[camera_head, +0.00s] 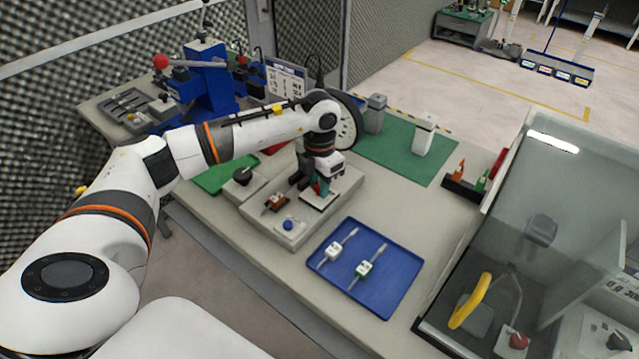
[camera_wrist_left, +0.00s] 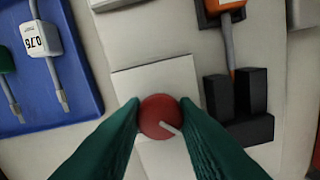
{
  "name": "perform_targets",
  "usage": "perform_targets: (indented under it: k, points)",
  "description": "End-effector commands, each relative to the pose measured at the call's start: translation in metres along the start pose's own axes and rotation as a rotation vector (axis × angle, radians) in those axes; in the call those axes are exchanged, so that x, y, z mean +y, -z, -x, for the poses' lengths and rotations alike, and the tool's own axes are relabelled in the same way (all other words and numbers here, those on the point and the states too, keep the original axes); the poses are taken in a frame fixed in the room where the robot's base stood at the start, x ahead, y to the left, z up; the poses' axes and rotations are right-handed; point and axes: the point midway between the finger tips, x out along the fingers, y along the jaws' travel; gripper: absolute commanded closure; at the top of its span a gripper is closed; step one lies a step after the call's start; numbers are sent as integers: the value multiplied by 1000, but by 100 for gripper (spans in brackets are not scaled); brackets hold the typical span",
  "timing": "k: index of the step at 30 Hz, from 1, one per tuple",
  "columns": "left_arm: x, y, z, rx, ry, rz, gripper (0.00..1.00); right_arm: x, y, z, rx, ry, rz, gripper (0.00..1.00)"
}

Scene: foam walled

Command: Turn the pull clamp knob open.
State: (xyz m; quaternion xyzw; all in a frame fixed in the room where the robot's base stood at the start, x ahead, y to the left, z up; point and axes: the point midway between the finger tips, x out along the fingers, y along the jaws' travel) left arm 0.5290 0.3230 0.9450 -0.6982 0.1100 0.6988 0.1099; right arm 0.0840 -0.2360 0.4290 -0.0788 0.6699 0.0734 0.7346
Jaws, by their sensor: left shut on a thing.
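The pull clamp knob is a round red knob (camera_wrist_left: 158,112) with a white pointer line toward the lower right in the left wrist view. It sits at the edge of a pale square plate (camera_wrist_left: 160,80). My left gripper (camera_wrist_left: 160,118) has its green fingers on either side of the knob, shut on it. Beside the plate, dark blocks (camera_wrist_left: 240,95) stand near an orange-handled tool (camera_wrist_left: 225,5) with a grey shaft. My right gripper is not in view.
A blue button (camera_head: 288,223) and a black knob (camera_head: 242,175) are close to the gripper. A green mat (camera_head: 400,160) lies behind; a clear-walled enclosure (camera_head: 560,170) stands at right.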

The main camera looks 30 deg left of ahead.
Motion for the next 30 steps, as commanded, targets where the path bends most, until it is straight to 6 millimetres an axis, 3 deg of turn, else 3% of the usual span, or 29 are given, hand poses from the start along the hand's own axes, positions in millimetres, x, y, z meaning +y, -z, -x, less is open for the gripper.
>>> perform_targets:
  k: [16, 17, 20, 30]
  points:
    - [-1, 1, 2, 4, 2, 27, 96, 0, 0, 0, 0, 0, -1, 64]
    - [-1, 1, 2, 4, 2, 27, 70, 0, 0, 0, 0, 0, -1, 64]
    - [-1, 1, 2, 3, 1, 26, 54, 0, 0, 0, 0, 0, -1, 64]
    - [0, 0, 3, 2, 0, 24, 52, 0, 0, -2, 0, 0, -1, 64]
